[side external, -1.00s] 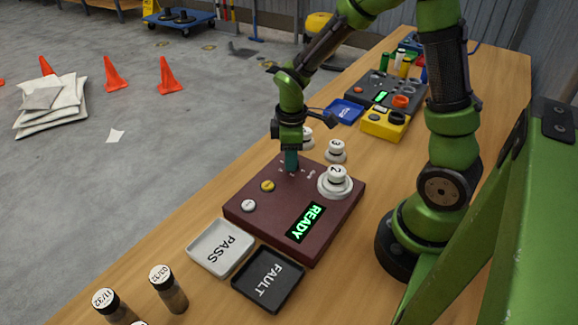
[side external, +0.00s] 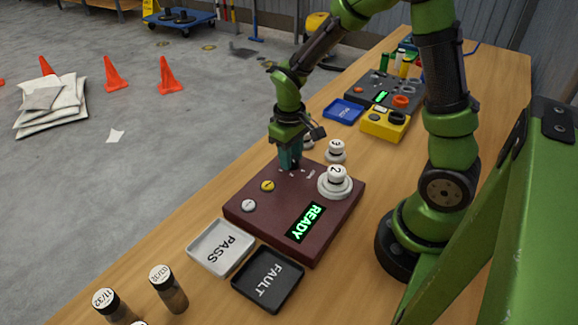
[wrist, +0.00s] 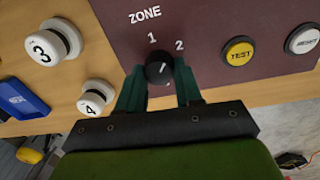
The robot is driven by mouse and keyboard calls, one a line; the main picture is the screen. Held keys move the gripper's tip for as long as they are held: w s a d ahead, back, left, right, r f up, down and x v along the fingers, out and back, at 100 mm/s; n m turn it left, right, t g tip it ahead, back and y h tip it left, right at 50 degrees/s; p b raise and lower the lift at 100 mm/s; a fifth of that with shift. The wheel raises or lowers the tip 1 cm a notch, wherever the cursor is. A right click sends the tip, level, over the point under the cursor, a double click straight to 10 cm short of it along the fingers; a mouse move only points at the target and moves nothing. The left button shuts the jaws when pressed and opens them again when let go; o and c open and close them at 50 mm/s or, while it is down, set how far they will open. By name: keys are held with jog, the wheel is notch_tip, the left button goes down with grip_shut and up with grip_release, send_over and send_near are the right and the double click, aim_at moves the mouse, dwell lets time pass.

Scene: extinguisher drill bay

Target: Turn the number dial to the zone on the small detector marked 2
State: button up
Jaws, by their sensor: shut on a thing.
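The number dial (wrist: 159,67) is a small black knob on the maroon panel (side external: 255,205), below the word ZONE. The numbers 1 and 2 show beside it; other markings are partly hidden by my fingers. My gripper (side external: 290,166) is shut on the dial, one green finger on each side in the wrist view (wrist: 160,80). The white line on the knob slants toward the upper right, roughly toward 2. The small white detector marked 2 (side external: 337,175) sits on a round white base on the panel. The green display (side external: 306,223) reads READY.
A yellow TEST button (wrist: 238,52) and a white button (wrist: 302,40) are on the panel. Detectors marked 3 (wrist: 50,44) and 4 (wrist: 93,97) stand on the table beside it. PASS (side external: 221,247) and FAULT (side external: 268,279) trays lie in front.

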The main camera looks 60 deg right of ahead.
jog(key=shift+m, duration=2)
jog(key=o, duration=1)
jog(key=shift+o, duration=0.2)
jog(key=shift+r, duration=0.1)
notch_tip(320, 180, up, 17)
jog(key=shift+w+a, duration=0.2)
jog(key=shift+a, duration=0.1)
jog(key=shift+w+f, duration=0.1)
jog(key=shift+f, duration=0.1)
jog(key=s+a+r+n+t+y, duration=0.1)
jog(key=s+a+r+t+y, duration=0.1)
jog(key=s+a+t, duration=0.4)
jog(key=s+r+t, duration=0.1)
jog(key=s, duration=0.3)
jog(key=shift+s+a+y, duration=0.25)
jog(key=shift+a+y, duration=0.05)
